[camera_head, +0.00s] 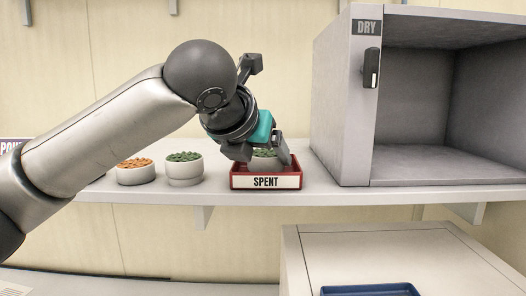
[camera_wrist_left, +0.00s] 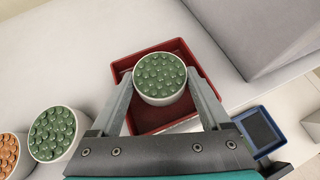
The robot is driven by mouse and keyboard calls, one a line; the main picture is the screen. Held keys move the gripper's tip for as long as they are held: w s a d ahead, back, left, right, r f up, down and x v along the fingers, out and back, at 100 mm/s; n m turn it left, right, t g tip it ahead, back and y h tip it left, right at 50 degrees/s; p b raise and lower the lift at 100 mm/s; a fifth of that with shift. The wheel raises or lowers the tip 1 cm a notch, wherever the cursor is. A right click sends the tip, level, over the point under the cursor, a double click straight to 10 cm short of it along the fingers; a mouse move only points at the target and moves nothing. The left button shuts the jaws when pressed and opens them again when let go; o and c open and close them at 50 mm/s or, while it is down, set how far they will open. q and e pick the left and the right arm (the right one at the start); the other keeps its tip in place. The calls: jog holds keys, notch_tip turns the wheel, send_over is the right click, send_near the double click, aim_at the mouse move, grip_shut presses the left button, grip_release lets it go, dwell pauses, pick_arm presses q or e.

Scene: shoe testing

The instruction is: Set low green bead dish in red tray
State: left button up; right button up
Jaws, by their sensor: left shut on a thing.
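The low green bead dish (camera_head: 264,161) is a pale round cup of green beads, also seen from above in the left wrist view (camera_wrist_left: 160,77). My left gripper (camera_head: 263,156) is shut on it, one finger on each side. The dish is within the outline of the red tray (camera_head: 237,180), which is labelled SPENT and stands on the shelf. In the left wrist view the tray's red floor (camera_wrist_left: 145,119) shows around the dish. The tray's front wall hides the dish's base, so I cannot tell whether it touches the floor. My right gripper is not in view.
A taller green bead dish (camera_head: 184,170) and an orange bead dish (camera_head: 136,173) stand on the shelf left of the tray. A grey open box marked DRY (camera_head: 340,120) stands close on the right. A blue tray (camera_head: 370,290) sits lower down.

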pick_arm(q)
jog(key=shift+f, duration=0.55)
jog(key=o, duration=1.2)
jog(key=shift+o, duration=0.2)
jog(key=shift+s+r, duration=0.1)
jog(key=b+v, duration=0.2)
jog(key=v, duration=1.3)
